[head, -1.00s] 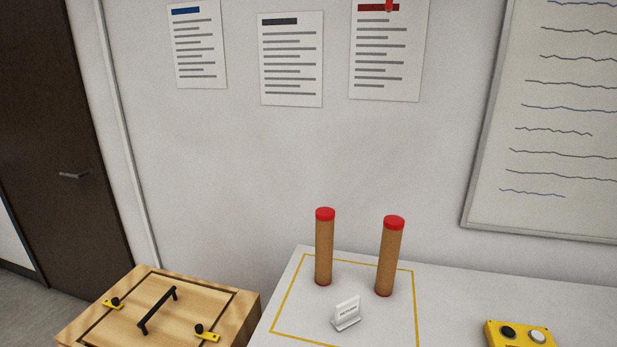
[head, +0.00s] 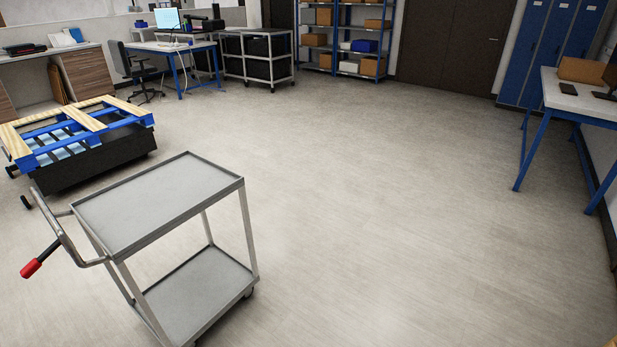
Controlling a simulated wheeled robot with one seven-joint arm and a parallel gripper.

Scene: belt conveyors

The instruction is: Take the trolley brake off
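A grey two-shelf trolley (head: 160,200) stands on the floor at the lower left in the head view. Both its shelves look empty. Its bent metal push handle (head: 75,245) is on the left side. A lever with a red grip (head: 31,268) sticks out down and to the left from that handle. I cannot tell from this view whether the brake is on. One caster shows at the lower right corner, and the other wheels are hidden or cut off. My gripper is not in view.
A low cart with blue and wooden slats (head: 75,130) stands behind the trolley at left. A blue-legged table (head: 580,105) is at right. Desks, a chair (head: 140,75) and shelving (head: 345,40) line the back. The floor (head: 400,220) right of the trolley is clear.

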